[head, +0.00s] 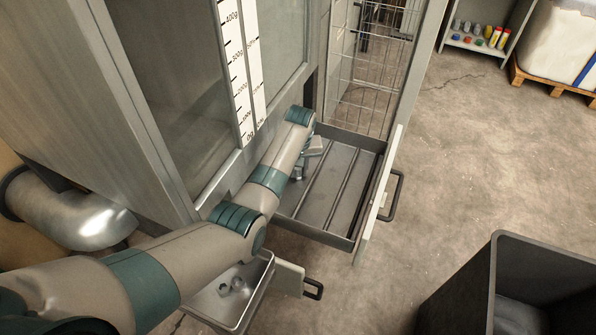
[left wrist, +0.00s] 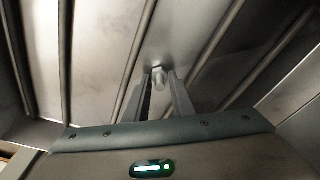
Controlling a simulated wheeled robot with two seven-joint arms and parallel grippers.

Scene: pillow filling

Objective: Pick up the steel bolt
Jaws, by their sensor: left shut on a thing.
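The steel bolt (left wrist: 158,70) is a small, pale metal piece between my left fingertips in the left wrist view. My left gripper (left wrist: 161,82) is shut on it, low over the ribbed drawer floor. In the head view my left gripper (head: 298,173) reaches down into the back left part of the open, ribbed drawer (head: 340,195). The bolt cannot be made out there. Whether the bolt still touches the drawer floor I cannot tell. My right gripper is not in view.
A lower open metal drawer (head: 222,306) holds small round metal pieces (head: 236,286) below my left arm. A tall steel cabinet (head: 150,120) with a scale strip stands close on the left. A dark bin (head: 470,300) stands at the lower right. The floor between is clear.

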